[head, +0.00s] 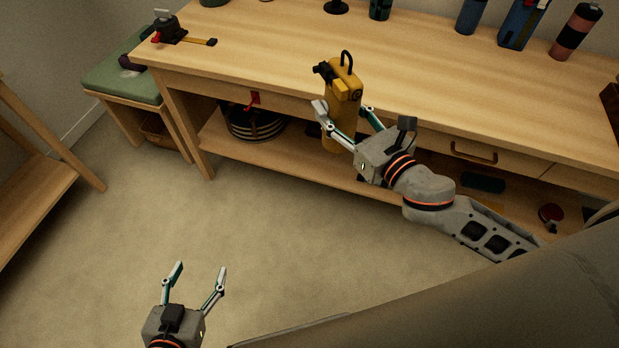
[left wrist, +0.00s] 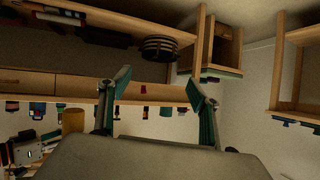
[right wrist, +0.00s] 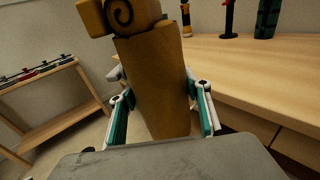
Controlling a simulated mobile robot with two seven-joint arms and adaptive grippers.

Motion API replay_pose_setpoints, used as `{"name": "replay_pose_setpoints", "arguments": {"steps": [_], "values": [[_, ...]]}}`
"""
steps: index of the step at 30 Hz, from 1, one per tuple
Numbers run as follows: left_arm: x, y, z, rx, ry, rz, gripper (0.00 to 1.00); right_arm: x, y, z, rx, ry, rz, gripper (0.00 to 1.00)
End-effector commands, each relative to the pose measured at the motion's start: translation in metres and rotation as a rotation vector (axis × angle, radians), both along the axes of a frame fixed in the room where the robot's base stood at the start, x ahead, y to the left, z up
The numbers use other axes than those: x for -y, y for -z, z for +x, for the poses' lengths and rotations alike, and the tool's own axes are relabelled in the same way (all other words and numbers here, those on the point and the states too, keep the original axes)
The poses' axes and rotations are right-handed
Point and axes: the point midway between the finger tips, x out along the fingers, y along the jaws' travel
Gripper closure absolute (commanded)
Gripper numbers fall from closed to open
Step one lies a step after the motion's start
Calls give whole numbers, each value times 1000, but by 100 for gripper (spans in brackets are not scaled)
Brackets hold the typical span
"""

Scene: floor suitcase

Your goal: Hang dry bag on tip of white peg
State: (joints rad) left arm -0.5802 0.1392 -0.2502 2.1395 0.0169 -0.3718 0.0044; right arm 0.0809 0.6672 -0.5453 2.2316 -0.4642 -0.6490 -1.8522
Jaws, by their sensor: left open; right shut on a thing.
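The dry bag (head: 340,108) is a tall yellow bag with a black buckle and a black loop at its top. My right gripper (head: 343,112) is shut on its body and holds it upright, in front of the workbench edge. In the right wrist view the bag (right wrist: 155,85) stands between the two fingers, its top cut off. The bag also shows small in the left wrist view (left wrist: 73,121). My left gripper (head: 199,270) is open and empty over the floor, well apart from the bag. I cannot make out a white peg in any view.
The wooden workbench (head: 270,50) carries several bottles along its back and a dark clamp-like tool (head: 168,28) at its left end. A striped round item (head: 250,122) lies on the lower shelf. A green-topped stool (head: 122,77) stands at left. The floor (head: 240,225) in front is clear.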

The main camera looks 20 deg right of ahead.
Motion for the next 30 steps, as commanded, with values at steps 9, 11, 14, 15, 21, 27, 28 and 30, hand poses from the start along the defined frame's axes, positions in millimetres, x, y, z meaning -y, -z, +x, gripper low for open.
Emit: {"name": "replay_pose_setpoints", "arguments": {"steps": [9, 11, 14, 15, 21, 27, 28, 30], "values": [[12, 12, 2, 11, 8, -33, 38, -16, 68, 34, -5, -149, -3, 83], [13, 16, 1, 9, 9, -39, 38, -19, 87, 40, -10, -180, -3, 83], [16, 19, 2, 10, 10, -49, 38, -24, 112, 46, -13, -229, 4, 83], [17, 19, 2, 11, 10, -52, 38, -25, 120, 48, -13, -246, 4, 83], [21, 24, 2, 9, 11, -68, 38, -31, 158, 55, -11, -318, 8, 83], [24, 32, 0, -2, 10, -84, 38, -35, 202, 60, -14, -387, 14, 83], [25, 34, -1, -5, 11, -87, 38, -36, 211, 60, -15, -401, 14, 83], [26, 38, -2, -11, 9, -95, 38, -37, 232, 60, -17, -435, 14, 83]]}}
